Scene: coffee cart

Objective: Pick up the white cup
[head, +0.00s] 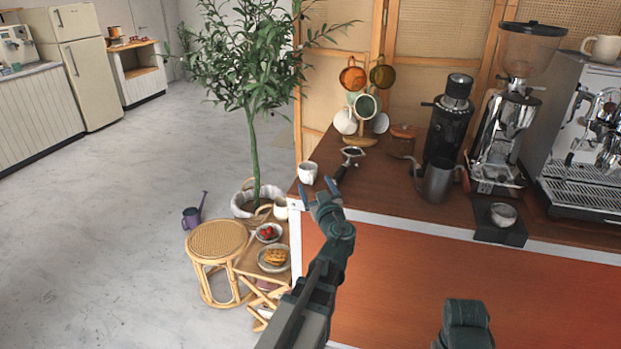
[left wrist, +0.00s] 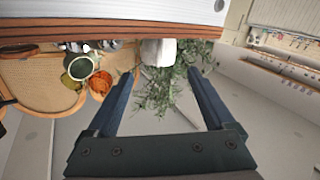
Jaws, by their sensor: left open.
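The white cup (head: 308,172) stands upright on the wooden counter (head: 400,205), near its left front corner. My left gripper (head: 319,188) is open and empty at the counter's front edge, just in front of the cup and apart from it. In the left wrist view, which looks upside down, a white cup (left wrist: 158,51) shows beyond and between the two open fingers (left wrist: 163,76). Part of my right arm shows at the bottom of the head view, but its fingers are out of view.
A portafilter (head: 348,165) lies right of the cup. Behind it stands a mug rack (head: 360,141) with hanging mugs. A dark grinder (head: 449,120) and metal pitcher (head: 436,181) stand further right. A plant (head: 255,60) and rattan stool (head: 216,240) stand left of the counter.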

